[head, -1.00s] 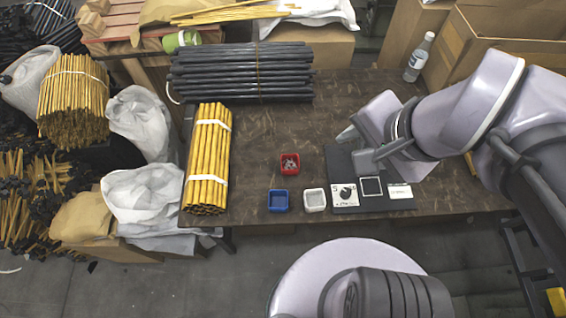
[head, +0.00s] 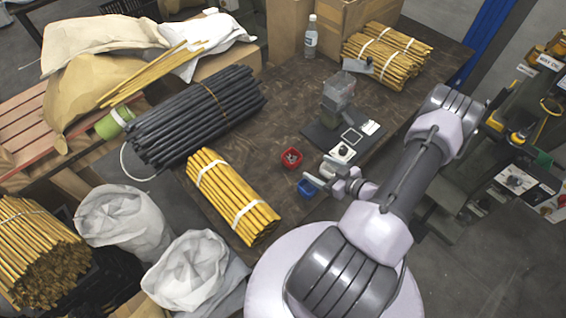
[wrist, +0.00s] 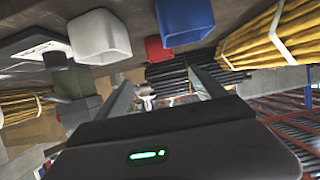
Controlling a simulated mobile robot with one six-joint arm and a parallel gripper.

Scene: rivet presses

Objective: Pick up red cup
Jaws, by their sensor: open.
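The red cup (head: 291,158) stands upright on the brown table with small grey pieces inside. In the wrist view the red cup (wrist: 157,49) shows small, above the gap between the fingers and partly behind the blue cup (wrist: 186,22). The blue cup (head: 307,189) stands nearer my base in the head view. A white cup (wrist: 98,37) shows in the wrist view; in the head view my gripper mostly hides it. My gripper (head: 319,174) is open and empty beside the blue cup, apart from the red cup. Both fingers (wrist: 160,92) show in the wrist view.
A dark press plate (head: 370,146) with a grey press (head: 338,92) stands behind my gripper. A yellow rod bundle (head: 233,196) and a dark rod bundle (head: 195,115) lie left of the cups. A bottle (head: 311,37) stands at the back. Table around the red cup is bare.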

